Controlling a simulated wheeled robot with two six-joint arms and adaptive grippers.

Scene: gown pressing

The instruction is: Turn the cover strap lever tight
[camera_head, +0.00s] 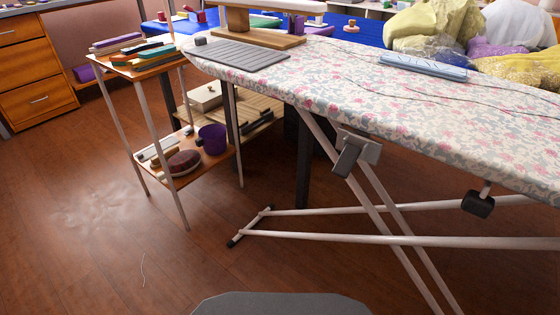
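The ironing board cover (470,130), white with pink and grey flowers, stretches across the right half of the head view. A grey bracket with a dark lever (347,160) sits under the board's near edge, by the upper part of the pale legs; the lever hangs down at a slant. A dark block-shaped knob (478,204) hangs on a short pale stem under the edge further right. I cannot tell which of these two is the cover strap lever. No strap shows clearly. Neither of my grippers is in view.
A small two-tier side table (165,68) with folded cloths stands left of the board; its lower shelf holds a purple pot (212,139). Pale board legs (360,240) spread low across the right. Wooden floor (90,240) is clear at front left.

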